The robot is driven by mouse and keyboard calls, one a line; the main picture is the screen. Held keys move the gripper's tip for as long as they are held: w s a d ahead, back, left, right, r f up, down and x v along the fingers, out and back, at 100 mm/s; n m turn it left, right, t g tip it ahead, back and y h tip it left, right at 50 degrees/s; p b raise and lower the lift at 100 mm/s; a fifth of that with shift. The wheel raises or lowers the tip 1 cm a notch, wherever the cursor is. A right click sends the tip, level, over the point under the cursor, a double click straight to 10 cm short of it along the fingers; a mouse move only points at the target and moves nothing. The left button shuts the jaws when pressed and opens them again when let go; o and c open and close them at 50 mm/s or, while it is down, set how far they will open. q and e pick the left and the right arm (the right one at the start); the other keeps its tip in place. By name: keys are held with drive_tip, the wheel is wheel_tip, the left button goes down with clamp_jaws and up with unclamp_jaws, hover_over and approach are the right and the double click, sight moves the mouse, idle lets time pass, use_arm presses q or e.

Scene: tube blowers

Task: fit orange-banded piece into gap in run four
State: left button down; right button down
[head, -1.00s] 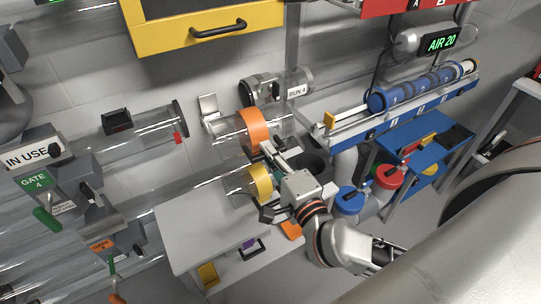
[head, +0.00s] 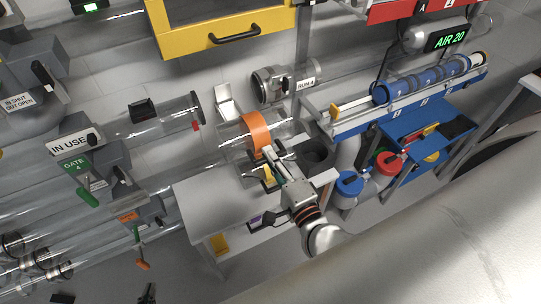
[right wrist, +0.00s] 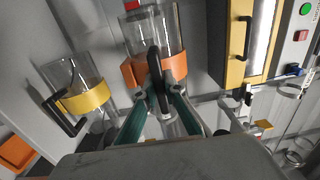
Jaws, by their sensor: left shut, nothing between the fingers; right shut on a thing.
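The orange-banded piece (head: 257,132) is a clear tube with an orange band and dark handle. My right gripper (head: 268,153) is shut on its handle, which shows between the fingers in the right wrist view (right wrist: 158,84). The piece is held above the grey bench, in front of and below the gap in run four. The gap lies between the left clear tube end (head: 197,110) and the dark-collared tube end (head: 263,86) beside the RUN 4 label (head: 306,84). An open metal cradle (head: 229,101) sits there. My left gripper (head: 148,292) appears at the bottom edge, shut and empty.
A yellow-banded piece (right wrist: 85,103) stands on the grey bench (head: 205,200), partly hidden by my right gripper in the head view. A yellow cabinet (head: 215,35) hangs above. Gate handles (head: 87,198) stick out at left.

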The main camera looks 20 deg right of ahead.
drive_tip(key=shift+w+r, duration=0.1)
drive_tip(key=shift+w, duration=0.05)
drive_tip(key=shift+w+a, duration=0.15)
drive_tip(key=shift+w, duration=4.45)
use_arm(q)
drive_tip(key=shift+w+d+r+h+b, duration=0.25)
drive_tip(key=shift+w+d+b, duration=0.1)
drive_tip(key=shift+d+b, duration=0.15)
drive_tip(key=shift+w+d+r+h+b, duration=0.2)
drive_tip(key=shift+w+d+b, duration=0.2)
drive_tip(key=shift+b, duration=0.15)
use_arm(e)
drive_tip(key=w+f, duration=0.2)
drive_tip(key=w, duration=0.9)
drive_tip(key=shift+w+a+f, duration=0.2)
drive_tip(key=shift+w+f, duration=0.05)
drive_tip(key=shift+w, duration=0.05)
use_arm(q)
drive_tip(key=shift+s+a+f+t, duration=0.1)
drive_tip(key=shift+s+f+t, duration=0.05)
drive_tip(key=shift+f+t, duration=0.15)
use_arm(e)
drive_tip(key=shift+f, duration=0.35)
